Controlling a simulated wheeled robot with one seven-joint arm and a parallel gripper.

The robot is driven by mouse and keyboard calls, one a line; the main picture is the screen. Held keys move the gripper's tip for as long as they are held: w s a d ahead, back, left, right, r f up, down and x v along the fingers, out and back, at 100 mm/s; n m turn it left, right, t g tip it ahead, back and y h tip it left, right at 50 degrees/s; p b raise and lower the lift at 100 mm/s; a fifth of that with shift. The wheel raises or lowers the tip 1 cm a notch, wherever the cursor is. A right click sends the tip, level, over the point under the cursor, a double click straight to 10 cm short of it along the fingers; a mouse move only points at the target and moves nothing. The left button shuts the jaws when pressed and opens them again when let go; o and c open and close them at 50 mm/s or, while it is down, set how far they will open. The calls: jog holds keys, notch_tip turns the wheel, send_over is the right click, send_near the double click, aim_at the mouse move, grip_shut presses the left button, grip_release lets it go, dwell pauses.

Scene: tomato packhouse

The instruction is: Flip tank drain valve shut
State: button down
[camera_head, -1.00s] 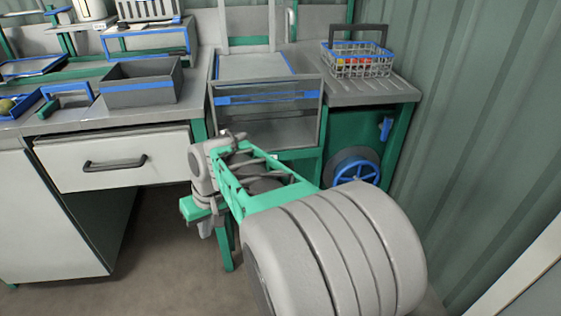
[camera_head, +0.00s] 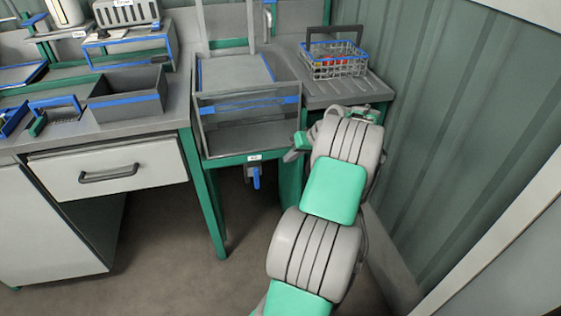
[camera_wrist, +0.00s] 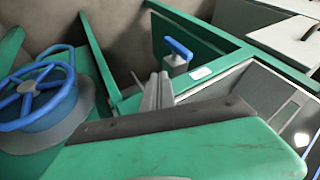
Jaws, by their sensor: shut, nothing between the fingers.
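The drain valve's blue lever (camera_head: 256,177) hangs straight down below the front of the tank (camera_head: 250,139), under a small white label. In the wrist view the blue lever (camera_wrist: 178,47) shows near the top centre beside the label, on a grey body. My gripper (camera_wrist: 160,77) is shut and empty in the wrist view. Its fingers appear just short of the lever in that picture; whether they touch it I cannot tell. In the head view my gripper end (camera_head: 291,155) is right of the lever, and my arm hides most of it.
A blue handwheel (camera_wrist: 40,92) is at the left of the wrist view. A wire basket (camera_head: 336,60) stands on the ribbed drainboard. A drawer unit (camera_head: 108,170) is to the left. The corrugated wall (camera_head: 440,130) is close on the right. Floor below the tank is open.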

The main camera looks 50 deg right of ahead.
aim_at(257, 178)
jog(key=w+a+f+b, duration=0.2)
jog(key=w+a+f, duration=0.2)
jog(key=w+f, duration=0.2)
jog(key=shift+w+a+f, duration=0.4)
jog(key=shift+w, duration=0.15)
